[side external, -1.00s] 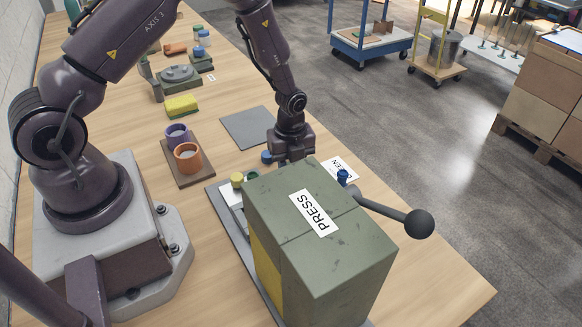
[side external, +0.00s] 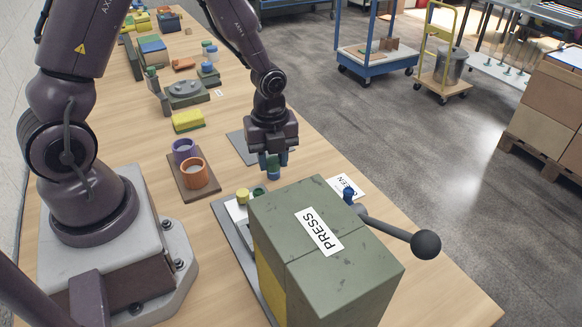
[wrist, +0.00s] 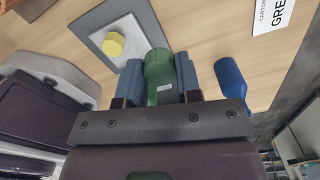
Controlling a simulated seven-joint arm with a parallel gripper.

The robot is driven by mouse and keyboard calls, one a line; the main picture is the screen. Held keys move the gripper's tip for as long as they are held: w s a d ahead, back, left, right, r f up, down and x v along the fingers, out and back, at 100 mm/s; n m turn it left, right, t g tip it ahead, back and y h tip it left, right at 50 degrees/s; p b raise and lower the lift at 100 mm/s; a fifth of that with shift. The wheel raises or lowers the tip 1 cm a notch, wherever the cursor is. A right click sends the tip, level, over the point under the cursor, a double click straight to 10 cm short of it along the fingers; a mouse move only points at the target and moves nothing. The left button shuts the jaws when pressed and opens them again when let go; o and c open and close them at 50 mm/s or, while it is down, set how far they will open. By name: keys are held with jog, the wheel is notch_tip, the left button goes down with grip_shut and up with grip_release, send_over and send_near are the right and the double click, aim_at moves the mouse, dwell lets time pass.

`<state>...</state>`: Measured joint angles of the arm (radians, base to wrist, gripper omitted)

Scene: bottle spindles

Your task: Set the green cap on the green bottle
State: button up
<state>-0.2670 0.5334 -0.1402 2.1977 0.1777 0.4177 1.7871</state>
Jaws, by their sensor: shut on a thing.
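My gripper (side external: 273,165) hangs fingers down behind the grey-green press and is shut on a green piece with a white label. I take it for the green bottle (wrist: 165,93). In the wrist view it sits between the blue finger pads, with a round green end beyond them.
The press (side external: 325,250) has a black-knobbed lever (side external: 425,243) reaching right. A blue bottle (wrist: 230,78) stands near the lettered card (wrist: 271,14). Purple (side external: 184,150) and orange (side external: 194,174) cups stand on a brown board, left. A yellow sponge (side external: 188,120) lies further back.

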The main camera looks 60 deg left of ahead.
jog(key=s+d+r, duration=0.1)
jog(key=s+r, duration=0.2)
jog(key=s, duration=0.4)
notch_tip(320, 180, up, 6)
jog(key=f+m, duration=0.1)
jog(key=m, duration=0.1)
send_over(259, 191)
jog(key=shift+w+r, duration=0.15)
jog(key=shift+r, duration=0.1)
jog(key=shift+s+f, duration=0.2)
jog(key=shift+f, duration=1.3)
jog(key=shift+f, duration=0.3)
jog(key=shift+f, duration=0.75)
